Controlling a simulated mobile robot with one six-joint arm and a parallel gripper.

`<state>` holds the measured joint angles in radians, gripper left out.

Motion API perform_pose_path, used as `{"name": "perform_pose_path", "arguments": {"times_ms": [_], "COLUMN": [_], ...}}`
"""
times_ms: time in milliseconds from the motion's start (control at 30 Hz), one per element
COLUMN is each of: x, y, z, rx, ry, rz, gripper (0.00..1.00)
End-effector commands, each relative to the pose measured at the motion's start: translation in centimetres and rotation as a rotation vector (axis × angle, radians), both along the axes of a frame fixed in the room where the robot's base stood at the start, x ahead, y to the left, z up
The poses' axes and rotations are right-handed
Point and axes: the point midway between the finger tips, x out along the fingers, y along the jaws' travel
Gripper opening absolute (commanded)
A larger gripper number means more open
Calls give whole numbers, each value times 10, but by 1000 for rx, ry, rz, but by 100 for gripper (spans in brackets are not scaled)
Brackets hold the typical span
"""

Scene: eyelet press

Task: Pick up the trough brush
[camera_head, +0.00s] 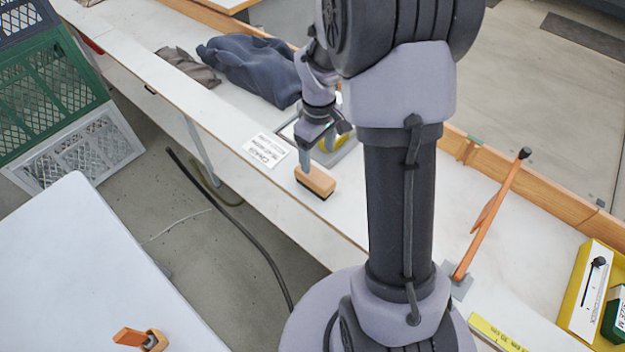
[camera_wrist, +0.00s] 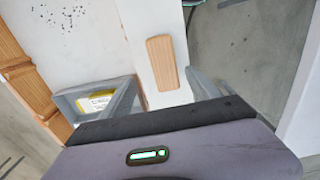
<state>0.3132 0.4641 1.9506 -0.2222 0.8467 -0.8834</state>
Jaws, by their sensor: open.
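The trough brush appears to be the wooden block with a dark underside (camera_head: 316,180) standing near the front edge of the white bench. The same wooden block (camera_wrist: 161,63) shows in the wrist view, between and beyond the fingertips. My gripper (camera_head: 322,147) is open and empty. In the head view it is at the block's far side, with one finger overlapping the block's top; I cannot tell whether they touch. In the wrist view my gripper (camera_wrist: 162,80) has a finger on either side of the block's near end.
A grey tray (camera_wrist: 66,103) with a yellow-labelled item lies beside the block. A printed card (camera_head: 266,150) and dark blue cloth (camera_head: 250,68) lie left on the bench. An orange lever (camera_head: 488,222) rises at right. A small wooden item (camera_head: 140,338) lies on the front table.

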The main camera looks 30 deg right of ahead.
Motion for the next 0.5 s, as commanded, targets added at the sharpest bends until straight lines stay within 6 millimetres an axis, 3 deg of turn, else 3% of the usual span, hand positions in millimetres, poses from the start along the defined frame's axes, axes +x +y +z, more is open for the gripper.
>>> {"name": "perform_pose_path", "arguments": {"times_ms": [33,100,333,500], "x": [-1,0,-1,-4], "y": [0,1,2,8], "z": [-20,-34,-55,-91], "rx": [1,2,0,0], "ry": [3,2,0,2], "rz": [0,-1,0,1], "gripper": [71,71,71,71]}}
